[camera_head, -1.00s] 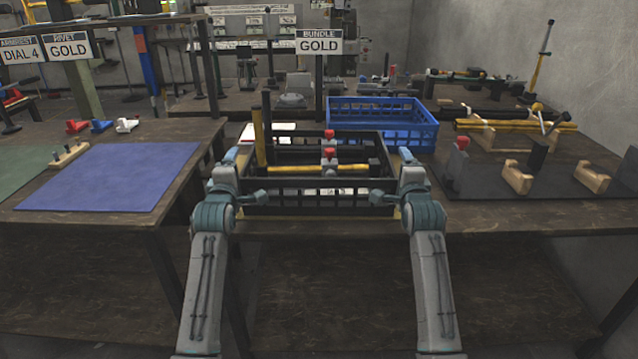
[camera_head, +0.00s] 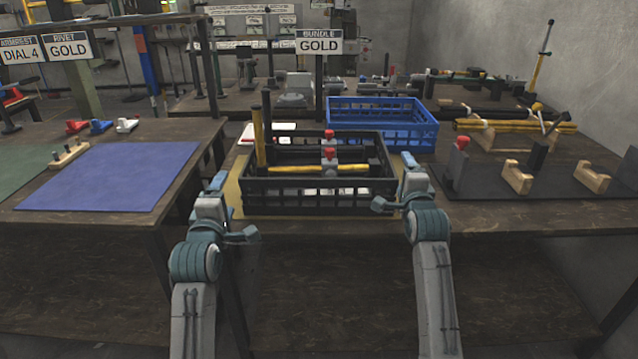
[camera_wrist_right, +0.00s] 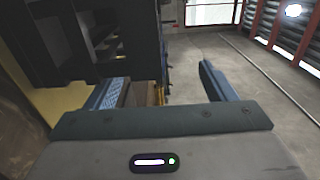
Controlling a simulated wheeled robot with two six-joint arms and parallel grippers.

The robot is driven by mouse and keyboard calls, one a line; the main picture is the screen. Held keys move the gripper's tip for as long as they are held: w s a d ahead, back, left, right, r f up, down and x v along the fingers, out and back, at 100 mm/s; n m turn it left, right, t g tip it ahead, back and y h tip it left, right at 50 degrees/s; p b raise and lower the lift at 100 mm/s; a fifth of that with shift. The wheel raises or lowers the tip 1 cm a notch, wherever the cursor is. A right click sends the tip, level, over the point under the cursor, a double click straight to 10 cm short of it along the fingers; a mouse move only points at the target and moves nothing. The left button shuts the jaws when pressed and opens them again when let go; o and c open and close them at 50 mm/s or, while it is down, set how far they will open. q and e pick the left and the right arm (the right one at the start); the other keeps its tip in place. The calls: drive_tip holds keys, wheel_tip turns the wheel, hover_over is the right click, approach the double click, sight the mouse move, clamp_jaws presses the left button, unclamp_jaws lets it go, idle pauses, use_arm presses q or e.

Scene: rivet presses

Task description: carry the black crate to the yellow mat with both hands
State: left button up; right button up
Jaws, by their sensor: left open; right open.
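The black crate (camera_head: 318,199) sits on the yellow mat (camera_head: 236,187), whose edges show at its left, right and back. The crate holds a lying yellow bar, upright yellow and black bars and grey parts with red tops. My left gripper (camera_head: 216,190) is open, off the crate's left side and apart from it. My right gripper (camera_head: 409,170) is open, just off the crate's right side. In the right wrist view its two blue fingers (camera_wrist_right: 165,88) are spread with no crate wall between them. Dark crate bars (camera_wrist_right: 110,35) stand at upper left there, beside the mat (camera_wrist_right: 62,103).
A blue crate (camera_head: 385,138) stands behind to the right. A dark board with wooden blocks (camera_head: 516,177) lies at the right. A sign post labelled BUNDLE GOLD (camera_head: 319,42) rises behind the crate. A blue mat (camera_head: 115,177) on the left table is bare.

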drive_tip(key=s, duration=0.9)
drive_tip(key=shift+s, duration=0.15)
